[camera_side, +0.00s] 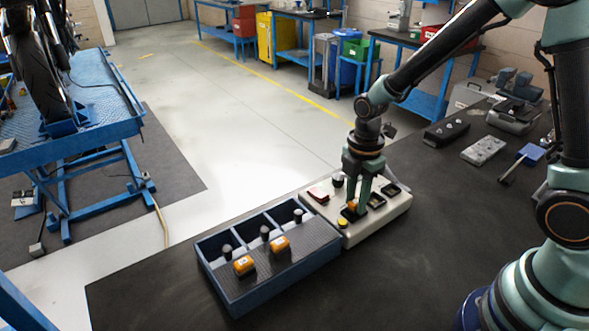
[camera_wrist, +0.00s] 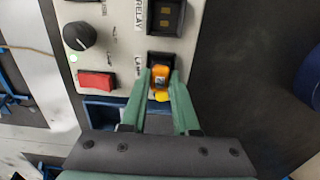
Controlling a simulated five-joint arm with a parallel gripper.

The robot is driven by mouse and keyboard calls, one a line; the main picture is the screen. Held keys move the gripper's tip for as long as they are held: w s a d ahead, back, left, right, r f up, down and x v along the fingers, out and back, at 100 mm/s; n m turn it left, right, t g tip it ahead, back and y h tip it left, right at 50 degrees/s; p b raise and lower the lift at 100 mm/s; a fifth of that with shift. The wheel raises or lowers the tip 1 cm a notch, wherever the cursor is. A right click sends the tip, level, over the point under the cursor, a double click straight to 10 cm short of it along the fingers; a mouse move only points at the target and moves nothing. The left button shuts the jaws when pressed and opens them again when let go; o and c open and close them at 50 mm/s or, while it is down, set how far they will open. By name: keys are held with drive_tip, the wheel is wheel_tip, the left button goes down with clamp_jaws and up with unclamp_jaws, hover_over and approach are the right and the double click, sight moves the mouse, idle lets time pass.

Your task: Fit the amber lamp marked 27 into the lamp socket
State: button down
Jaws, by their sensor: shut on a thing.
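My gripper (camera_side: 358,207) is shut on an amber lamp (camera_wrist: 160,77), which also shows as a small amber patch in the side view (camera_side: 352,205). A pale label shows on the lamp, but its number is too small to read. The lamp is at the lamp socket (camera_wrist: 151,60), a dark recess beside a partly covered label on the pale panel (camera_side: 366,231). The fingers and lamp hide much of the socket. I cannot tell whether the lamp is above it or seated in it.
A blue tray (camera_side: 221,285) adjoins the panel and holds two more amber lamps (camera_side: 243,265) (camera_side: 279,244) and several black knobbed parts. The panel has a red rocker (camera_wrist: 97,80), a black knob (camera_wrist: 80,36), a yellow button (camera_wrist: 161,97) and a relay socket (camera_wrist: 166,17).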

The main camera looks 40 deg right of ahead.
idle(0.4)
drive_tip(key=c, duration=0.6)
unclamp_jaws()
drive_tip(key=shift+r, duration=0.1)
drive_tip(key=shift+r, duration=3.4)
drive_tip(key=shift+r, duration=0.15)
drive_tip(key=s+d+r+m+t, duration=0.2)
drive_tip(key=s+r+m+t, duration=0.3)
drive_tip(key=r+m, duration=0.6)
drive_tip(key=s+m, duration=0.2)
drive_tip(key=m, duration=0.5)
drive_tip(key=shift+s+r+t, duration=0.25)
drive_tip(key=shift+r+t, duration=0.05)
